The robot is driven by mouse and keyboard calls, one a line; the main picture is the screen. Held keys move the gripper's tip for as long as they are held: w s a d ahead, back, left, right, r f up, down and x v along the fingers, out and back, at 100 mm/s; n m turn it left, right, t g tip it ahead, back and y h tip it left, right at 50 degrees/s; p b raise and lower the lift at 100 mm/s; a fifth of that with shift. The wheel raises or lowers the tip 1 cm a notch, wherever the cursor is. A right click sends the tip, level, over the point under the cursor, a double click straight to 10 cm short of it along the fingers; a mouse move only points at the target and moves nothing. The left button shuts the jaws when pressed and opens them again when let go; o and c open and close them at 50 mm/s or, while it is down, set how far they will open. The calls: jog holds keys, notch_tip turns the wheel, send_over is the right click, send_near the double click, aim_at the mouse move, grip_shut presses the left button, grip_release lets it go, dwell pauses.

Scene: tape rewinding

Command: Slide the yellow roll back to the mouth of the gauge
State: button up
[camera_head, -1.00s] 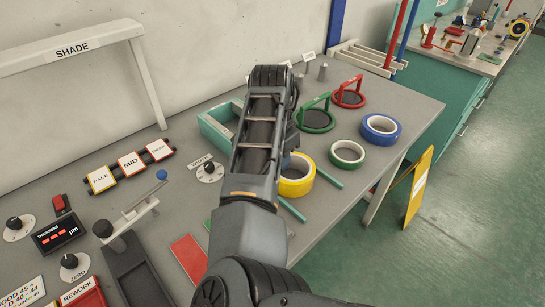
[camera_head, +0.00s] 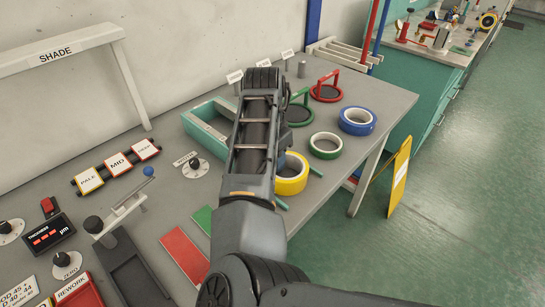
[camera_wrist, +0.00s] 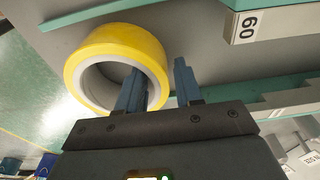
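The yellow roll (camera_head: 292,186) lies flat on the bench between two short teal rails (camera_head: 316,172), partly behind my arm. In the wrist view the yellow roll (camera_wrist: 115,42) fills the upper left, with its grey inner wall showing. My gripper (camera_wrist: 158,66) has its two blue fingers apart. One finger overlaps the roll's opening and the other stands beyond its outer side. I cannot tell whether either finger touches it. My arm hides the gripper in the head view. The gauge's thickness display (camera_head: 48,234) is at the left; its mouth cannot be made out.
A green roll (camera_head: 326,152) and blue roll (camera_head: 357,127) lie to the right of the yellow one. Green and red ring-handled pieces (camera_head: 326,90) stand behind. A teal tray (camera_head: 205,135) is left of my arm. A yellow floor sign (camera_head: 399,175) stands beyond the bench edge.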

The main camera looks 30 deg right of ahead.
jog(key=shift+o, duration=1.1)
jog(key=r, duration=0.5)
jog(key=a+r+b, duration=0.1)
jog(key=r, duration=0.1)
jog(key=shift+s+r, duration=0.15)
jog(key=shift+r, duration=0.2)
jog(key=shift+s, duration=0.1)
